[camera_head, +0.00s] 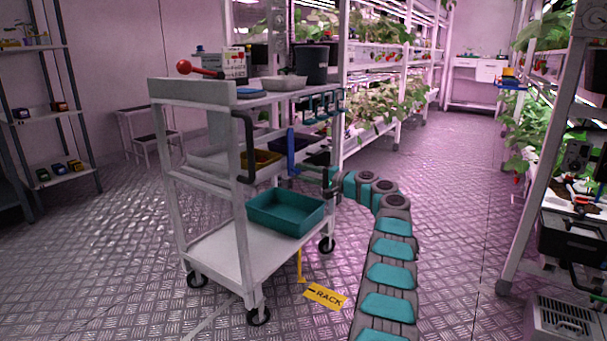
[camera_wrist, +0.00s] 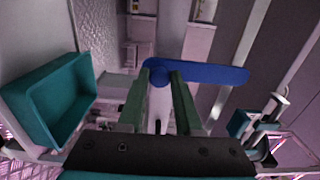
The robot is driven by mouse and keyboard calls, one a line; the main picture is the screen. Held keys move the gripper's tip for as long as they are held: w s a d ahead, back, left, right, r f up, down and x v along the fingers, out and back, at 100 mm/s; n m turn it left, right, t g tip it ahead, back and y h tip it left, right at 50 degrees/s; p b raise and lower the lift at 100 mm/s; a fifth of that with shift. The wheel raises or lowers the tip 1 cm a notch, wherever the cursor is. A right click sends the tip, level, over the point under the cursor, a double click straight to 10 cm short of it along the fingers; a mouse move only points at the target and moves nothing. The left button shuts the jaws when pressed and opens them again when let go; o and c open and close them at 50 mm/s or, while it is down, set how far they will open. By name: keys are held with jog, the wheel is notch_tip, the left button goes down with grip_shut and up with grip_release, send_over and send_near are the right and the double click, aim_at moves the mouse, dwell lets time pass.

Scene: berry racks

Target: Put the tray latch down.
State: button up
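The tray latch is a blue bar (camera_wrist: 215,74) with a round pivot at its left end in the wrist view. In the head view the blue latch (camera_head: 291,150) stands upright at the cart's right side. My gripper (camera_wrist: 163,78) has its two green fingers apart, with their tips at the pivot end of the bar. I cannot tell whether they touch it. In the head view my gripper (camera_head: 328,180) is beside the cart, just below and right of the latch. A teal tray (camera_head: 285,225) sits on the cart's bottom shelf; it also shows in the wrist view (camera_wrist: 50,100).
The white cart (camera_head: 190,92) holds a grey tray (camera_head: 285,83), a dark pot (camera_head: 311,64) and a red-knobbed lever (camera_head: 184,67) on top. Plant racks (camera_head: 365,80) stand behind. A yellow RACK sign (camera_head: 325,296) lies at the cart's foot. The aisle floor to the right is clear.

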jog(key=o, duration=0.4)
jog(key=shift+o, duration=0.2)
jog(key=shift+d, duration=0.1)
jog(key=v, duration=0.7)
jog(key=shift+s+d, duration=0.25)
